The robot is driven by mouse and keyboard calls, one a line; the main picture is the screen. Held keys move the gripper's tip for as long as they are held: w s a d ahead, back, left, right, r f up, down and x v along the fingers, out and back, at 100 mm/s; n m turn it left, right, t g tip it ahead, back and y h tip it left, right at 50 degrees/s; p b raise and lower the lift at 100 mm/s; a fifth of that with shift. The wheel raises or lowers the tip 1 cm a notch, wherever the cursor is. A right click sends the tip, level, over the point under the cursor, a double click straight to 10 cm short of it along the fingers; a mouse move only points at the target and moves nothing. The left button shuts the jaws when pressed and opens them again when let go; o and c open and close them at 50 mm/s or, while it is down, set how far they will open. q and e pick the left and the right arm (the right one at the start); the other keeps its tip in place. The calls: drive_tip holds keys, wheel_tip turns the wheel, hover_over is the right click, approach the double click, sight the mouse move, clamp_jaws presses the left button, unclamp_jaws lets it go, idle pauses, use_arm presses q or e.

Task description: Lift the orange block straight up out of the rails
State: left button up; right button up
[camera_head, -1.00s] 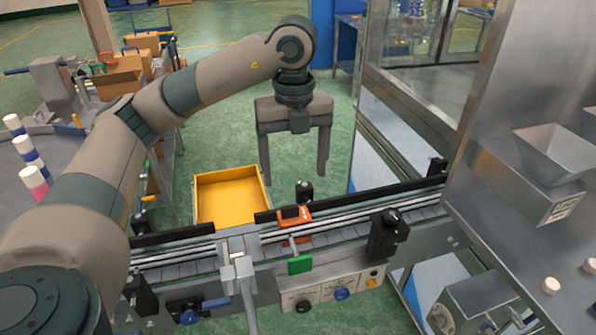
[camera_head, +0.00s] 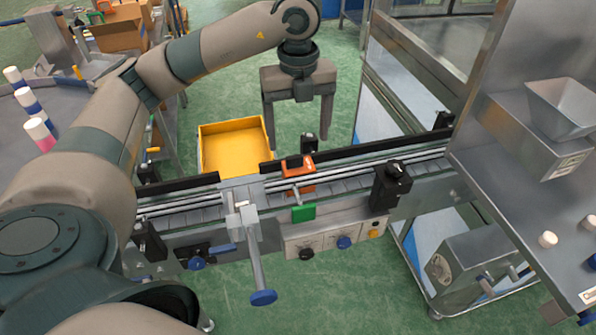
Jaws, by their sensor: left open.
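The orange block (camera_head: 300,187) sits in the rails of the conveyor (camera_head: 355,170), with a dark part across its top and a green piece (camera_head: 303,213) at its front. Its lower part is hidden between the rails. My left gripper (camera_head: 297,143) hangs fingers down just behind and above the block in the picture, open and empty. Its two fingers are spread wider than the block. I see no contact between them and the block. My right gripper is not in view.
A yellow bin (camera_head: 233,150) stands behind the conveyor. A steel machine with a funnel (camera_head: 563,105) is at the right. A black post (camera_head: 391,185) stands on the rail right of the block. A round table with cans (camera_head: 40,133) is at the left.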

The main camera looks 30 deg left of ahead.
sight(298, 175)
use_arm(q)
wheel_tip(298, 175, down, 12)
drive_tip(key=p, duration=0.3)
drive_tip(key=shift+s+r, duration=0.1)
drive_tip(key=shift+r, duration=0.05)
drive_tip(key=shift+f, duration=0.7)
drive_tip(key=c, duration=1.3)
drive_tip(key=shift+c, duration=0.2)
